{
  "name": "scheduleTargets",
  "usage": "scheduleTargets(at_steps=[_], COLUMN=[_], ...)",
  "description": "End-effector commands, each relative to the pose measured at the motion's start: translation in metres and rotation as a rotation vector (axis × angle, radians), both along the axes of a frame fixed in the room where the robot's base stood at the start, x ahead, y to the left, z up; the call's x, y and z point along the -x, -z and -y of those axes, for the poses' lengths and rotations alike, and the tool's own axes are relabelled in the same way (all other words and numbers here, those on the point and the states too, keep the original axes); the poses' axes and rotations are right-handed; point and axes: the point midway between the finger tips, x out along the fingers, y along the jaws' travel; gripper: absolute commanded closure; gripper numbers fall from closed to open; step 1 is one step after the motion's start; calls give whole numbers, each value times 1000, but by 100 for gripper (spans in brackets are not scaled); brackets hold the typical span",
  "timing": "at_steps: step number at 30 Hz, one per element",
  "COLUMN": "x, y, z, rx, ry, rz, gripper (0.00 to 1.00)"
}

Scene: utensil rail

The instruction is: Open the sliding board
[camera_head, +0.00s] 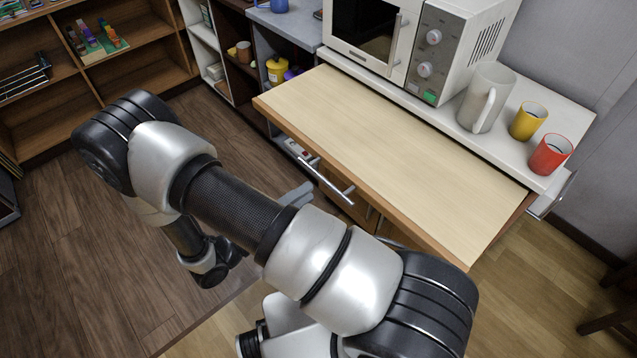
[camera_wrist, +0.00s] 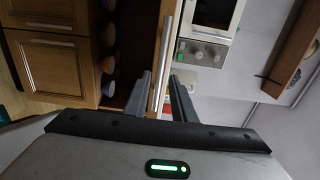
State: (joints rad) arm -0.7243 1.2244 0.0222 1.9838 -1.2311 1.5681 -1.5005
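The sliding board (camera_head: 390,150) is a light wooden panel that sticks out from beneath the white counter holding the microwave. A metal bar handle (camera_head: 328,182) runs along its front edge. The handle also shows in the wrist view (camera_wrist: 165,55), running lengthwise up the middle. My gripper (camera_head: 298,194) is beside the handle, mostly hidden behind my arm in the head view. In the wrist view my gripper (camera_wrist: 161,100) has its two grey fingers apart, with the lower end of the bar between them. I see no clear contact between fingers and bar.
A microwave (camera_head: 410,40), a pale pitcher (camera_head: 485,98), a yellow cup (camera_head: 528,121) and a red cup (camera_head: 550,153) stand on the counter behind the board. The board's top is bare. Cabinets sit below it. The wooden floor at left is clear.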

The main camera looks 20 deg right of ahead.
Motion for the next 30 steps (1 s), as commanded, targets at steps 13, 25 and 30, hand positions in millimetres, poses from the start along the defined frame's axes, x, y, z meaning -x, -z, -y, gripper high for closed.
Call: scheduleTargets(at_steps=[13,25,30], x=[34,38,38], y=[0,0,0], z=[-82,-91,-91], rx=[0,1,1], ry=[-1,0,0], rz=[0,-1,-1], gripper=[77,77,77])
